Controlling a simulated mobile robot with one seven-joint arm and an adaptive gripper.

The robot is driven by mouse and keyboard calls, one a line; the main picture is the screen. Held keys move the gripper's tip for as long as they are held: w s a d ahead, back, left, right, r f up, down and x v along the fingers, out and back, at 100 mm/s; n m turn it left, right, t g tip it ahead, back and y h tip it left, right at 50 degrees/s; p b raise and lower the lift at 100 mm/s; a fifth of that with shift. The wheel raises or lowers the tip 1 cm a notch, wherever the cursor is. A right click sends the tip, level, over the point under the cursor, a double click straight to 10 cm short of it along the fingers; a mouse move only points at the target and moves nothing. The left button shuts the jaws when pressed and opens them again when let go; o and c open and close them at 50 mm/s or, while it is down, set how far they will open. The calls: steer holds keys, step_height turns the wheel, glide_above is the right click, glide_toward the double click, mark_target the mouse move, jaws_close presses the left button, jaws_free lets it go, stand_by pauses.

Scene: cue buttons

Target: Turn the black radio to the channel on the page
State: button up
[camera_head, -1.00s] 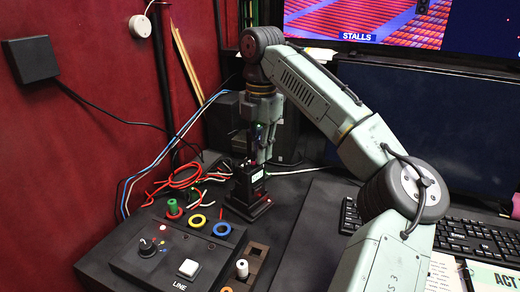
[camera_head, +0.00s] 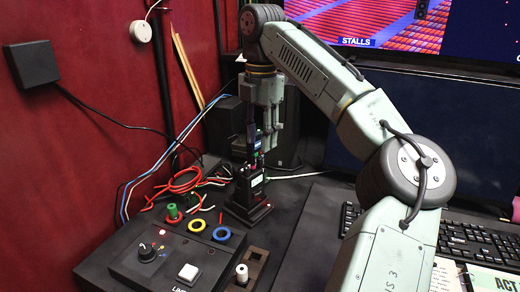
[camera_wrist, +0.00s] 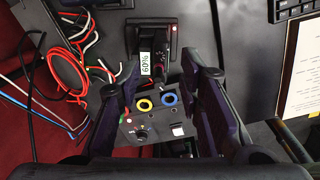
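The black radio (camera_head: 248,188) stands upright in a dark base on the desk, behind the button panel. In the wrist view the radio (camera_wrist: 146,38) shows a white label with sideways text and a small knob (camera_wrist: 160,68) with a red mark beside it. My gripper (camera_head: 262,148) points down just above the radio's top. In the wrist view its two dark fingers (camera_wrist: 160,80) are apart with nothing between them, on either side of the radio's knob end. The page (camera_head: 478,275) lies at the lower right, cut off by the frame; its channel is not readable.
The button panel (camera_head: 150,265) with a knob, a white button and coloured rings is in front of the radio. Red and white cables (camera_head: 185,180) lie to its left. A keyboard (camera_head: 480,240) and dark monitor (camera_head: 350,130) are to the right.

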mark_target(260, 158)
steer(key=shift+r, duration=1.3)
step_height(260, 158, down, 8)
steer(key=n, duration=0.7)
steer(key=shift+w, duration=0.1)
steer(key=shift+c, duration=0.5)
jaws_close()
